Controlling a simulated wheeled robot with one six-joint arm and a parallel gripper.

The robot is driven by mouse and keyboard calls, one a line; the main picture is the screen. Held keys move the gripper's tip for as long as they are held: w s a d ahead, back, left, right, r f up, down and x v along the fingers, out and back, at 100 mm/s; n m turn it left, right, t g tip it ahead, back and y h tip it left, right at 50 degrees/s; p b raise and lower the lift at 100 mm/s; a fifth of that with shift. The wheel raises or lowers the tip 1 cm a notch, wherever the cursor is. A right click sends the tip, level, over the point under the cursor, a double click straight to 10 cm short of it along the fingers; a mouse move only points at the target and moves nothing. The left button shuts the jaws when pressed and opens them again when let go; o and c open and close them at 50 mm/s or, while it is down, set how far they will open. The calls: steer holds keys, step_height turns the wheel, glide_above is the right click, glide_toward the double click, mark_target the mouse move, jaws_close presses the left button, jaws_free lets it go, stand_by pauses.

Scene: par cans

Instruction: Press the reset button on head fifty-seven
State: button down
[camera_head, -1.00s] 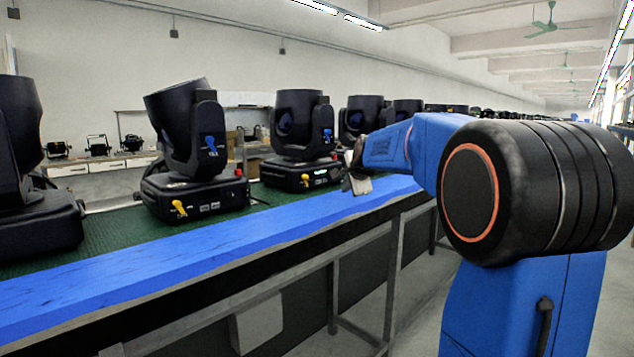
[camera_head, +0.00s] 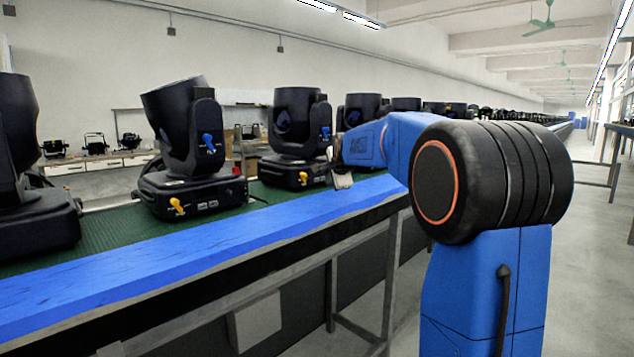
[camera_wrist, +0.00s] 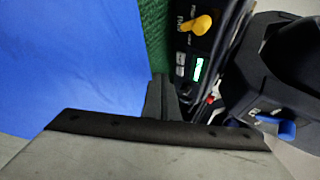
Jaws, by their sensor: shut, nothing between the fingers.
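A black moving-head light (camera_head: 297,112) stands on the belt beside my gripper (camera_head: 342,181). No head number is readable. Its base front shows in the wrist view with a yellow lever (camera_wrist: 197,25), a lit green display (camera_wrist: 199,69) and a small red part (camera_wrist: 211,99), perhaps a button. A blue lever (camera_wrist: 275,124) is on its yoke. My gripper (camera_wrist: 163,98) is shut and empty, its dark fingertips just below the display in the wrist view. I cannot tell whether they touch the base. In the head view my gripper covers the right end of that base.
Another moving head (camera_head: 187,135) stands to the left with a yellow lever and a red part (camera_head: 236,170). More heads line the green belt (camera_head: 110,228) to the right. A blue rail (camera_head: 170,262) edges the belt. Open floor (camera_head: 590,280) lies right.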

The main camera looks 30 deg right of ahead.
steer(key=shift+w+a, duration=0.25)
steer(key=shift+w, duration=0.35)
steer(key=shift+w+a, duration=0.2)
steer(key=shift+w, duration=0.4)
steer(key=shift+w, duration=0.15)
stand_by(1.1)
steer(key=shift+w+a, duration=0.15)
steer(key=shift+w, duration=0.1)
steer(key=shift+w+a, duration=0.15)
steer(key=shift+w, duration=0.2)
stand_by(0.8)
steer(key=shift+s, duration=0.1)
steer(key=shift+s+d, duration=0.25)
steer(key=shift+s, duration=0.4)
steer(key=shift+s+d, duration=0.3)
steer(key=shift+s, duration=0.5)
steer(key=shift+s+d, duration=0.3)
steer(key=shift+s, duration=0.45)
steer(key=shift+s+d, duration=0.3)
steer(key=shift+s, duration=0.5)
